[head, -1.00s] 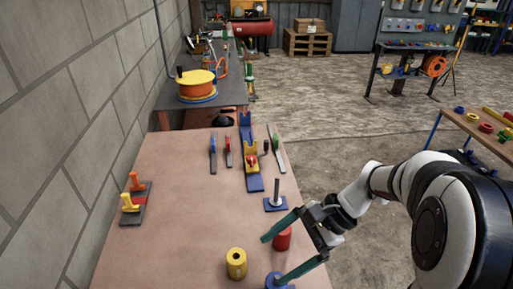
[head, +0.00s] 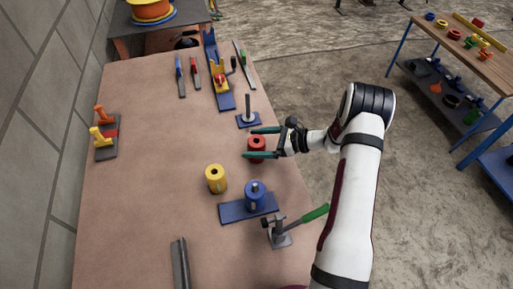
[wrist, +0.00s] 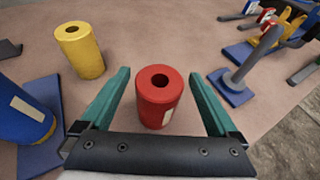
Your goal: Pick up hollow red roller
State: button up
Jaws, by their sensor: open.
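The hollow red roller (head: 256,150) stands upright on the brown workbench, with a round hole in its top. In the wrist view the red roller (wrist: 159,97) is between the two teal fingers, with a visible gap on each side. My gripper (head: 264,142) is open and reaches in from the right, one finger on the far side of the roller and one on the near side. My gripper's fingers also show in the wrist view (wrist: 160,100). A pale label on the roller's side is partly visible.
A yellow hollow roller (head: 216,179) stands to the near left. A blue roller (head: 255,197) on a blue plate is nearer. A blue base with an upright rod (head: 248,115) stands just beyond. A green-handled tool (head: 290,227) is at the bench's right edge. The bench's left middle is clear.

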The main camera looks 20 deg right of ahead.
jog(key=x, duration=0.3)
grip_shut()
dwell(0.4)
